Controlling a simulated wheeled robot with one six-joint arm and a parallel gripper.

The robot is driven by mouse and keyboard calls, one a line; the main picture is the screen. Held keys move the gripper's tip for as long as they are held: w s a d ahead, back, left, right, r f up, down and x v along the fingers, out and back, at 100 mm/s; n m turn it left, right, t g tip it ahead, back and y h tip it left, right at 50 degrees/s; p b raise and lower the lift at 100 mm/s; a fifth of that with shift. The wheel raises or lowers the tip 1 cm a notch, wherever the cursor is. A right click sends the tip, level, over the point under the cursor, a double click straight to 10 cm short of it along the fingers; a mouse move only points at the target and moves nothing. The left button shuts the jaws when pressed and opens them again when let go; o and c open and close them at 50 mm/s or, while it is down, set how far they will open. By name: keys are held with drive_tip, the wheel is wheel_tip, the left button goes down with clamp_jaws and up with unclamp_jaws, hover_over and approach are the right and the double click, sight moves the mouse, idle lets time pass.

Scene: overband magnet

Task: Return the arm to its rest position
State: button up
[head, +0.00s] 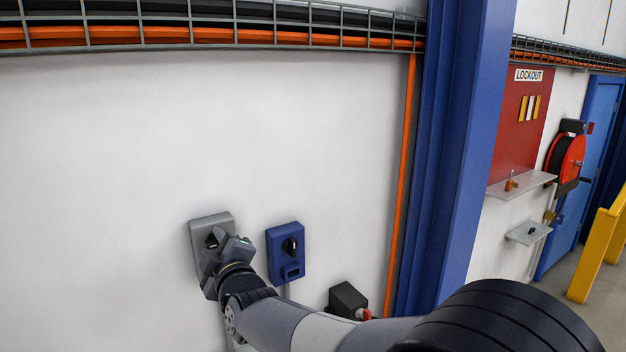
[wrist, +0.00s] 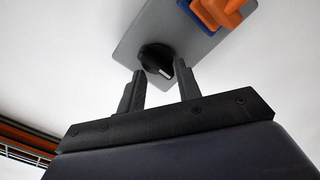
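My gripper (head: 222,246) is at the front of a grey wall box (head: 204,222) in the head view and hides part of it. In the wrist view, my gripper (wrist: 160,80) is open, with its two dark fingers apart. A black rotary knob (wrist: 156,58) with a light mark sits on the grey plate of the box (wrist: 130,45), just past the fingertips and between them in the picture. I cannot tell whether the fingers touch it. Nothing shows held between them. My arm reaches in from the lower right of the head view.
A blue switch box (head: 285,250) is just right of my gripper. A dark box (head: 347,298) is low by my arm. A blue column (head: 440,150) stands right of them. An orange part (wrist: 218,12) shows near the knob. The wall above is clear, below a cable tray (head: 210,45).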

drive_tip(key=shift+r+m, duration=0.1)
drive_tip(key=shift+m, duration=1)
drive_tip(key=shift+d+b, duration=0.1)
drive_tip(key=shift+b, duration=0.2)
